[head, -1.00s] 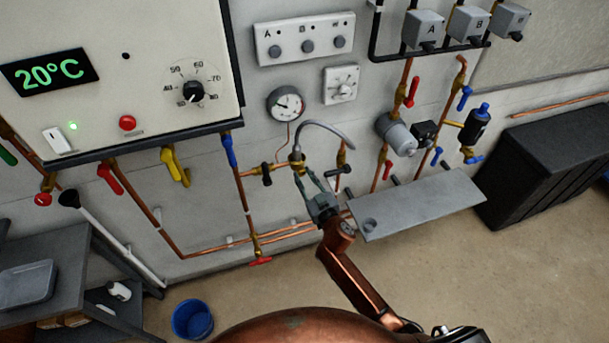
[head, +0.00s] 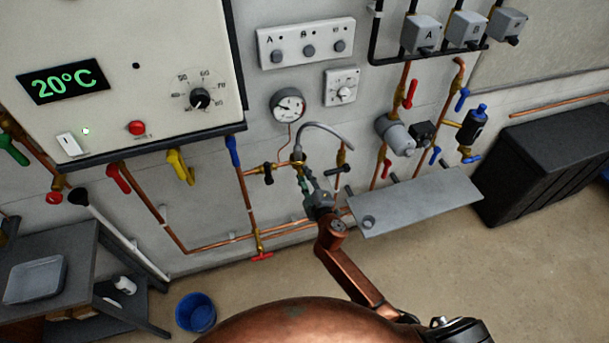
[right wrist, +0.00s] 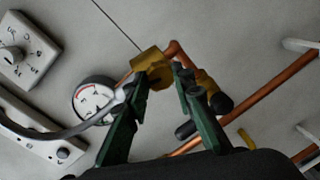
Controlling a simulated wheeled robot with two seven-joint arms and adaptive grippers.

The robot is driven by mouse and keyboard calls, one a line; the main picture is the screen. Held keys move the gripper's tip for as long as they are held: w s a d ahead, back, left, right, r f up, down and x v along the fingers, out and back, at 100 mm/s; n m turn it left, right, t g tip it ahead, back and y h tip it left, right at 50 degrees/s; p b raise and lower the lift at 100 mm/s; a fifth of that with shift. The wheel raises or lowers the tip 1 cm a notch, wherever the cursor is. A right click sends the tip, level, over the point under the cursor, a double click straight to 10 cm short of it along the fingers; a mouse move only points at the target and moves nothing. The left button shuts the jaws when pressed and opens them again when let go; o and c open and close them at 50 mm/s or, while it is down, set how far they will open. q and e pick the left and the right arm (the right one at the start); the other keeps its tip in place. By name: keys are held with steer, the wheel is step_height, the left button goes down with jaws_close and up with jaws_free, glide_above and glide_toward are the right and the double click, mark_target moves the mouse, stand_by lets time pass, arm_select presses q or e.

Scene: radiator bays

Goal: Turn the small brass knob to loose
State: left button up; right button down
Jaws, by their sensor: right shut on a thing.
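The small brass knob (right wrist: 158,76) is on a brass fitting of the copper pipework, below the round gauge (head: 287,105). It also shows small in the head view (head: 298,161), mostly behind my fingers. My right gripper (head: 303,174) reaches up to it from below. In the right wrist view my gripper (right wrist: 160,86) has one green finger on each side of the brass piece and is shut on it. Any marks on the knob are too small to read. My left gripper is not in view.
A grey hose (head: 328,131) curves close above my right gripper. Black-handled valves (head: 268,175) flank the fitting. A grey shelf (head: 420,203) juts out to the right of my wrist. A blue bucket (head: 195,313) stands on the floor at left.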

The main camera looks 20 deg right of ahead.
steer(key=n+h+p, duration=0.1)
steer(key=n, duration=0.8)
steer(key=n+t+h+p, duration=0.1)
steer(key=n, duration=0.9)
steer(key=shift+a+f+n+p, duration=0.15)
steer(key=shift+f+n+p, duration=0.05)
steer(key=shift+n+p, duration=0.1)
stand_by(0.3)
steer(key=c, duration=1.6)
jaws_free()
steer(key=shift+s, duration=0.1)
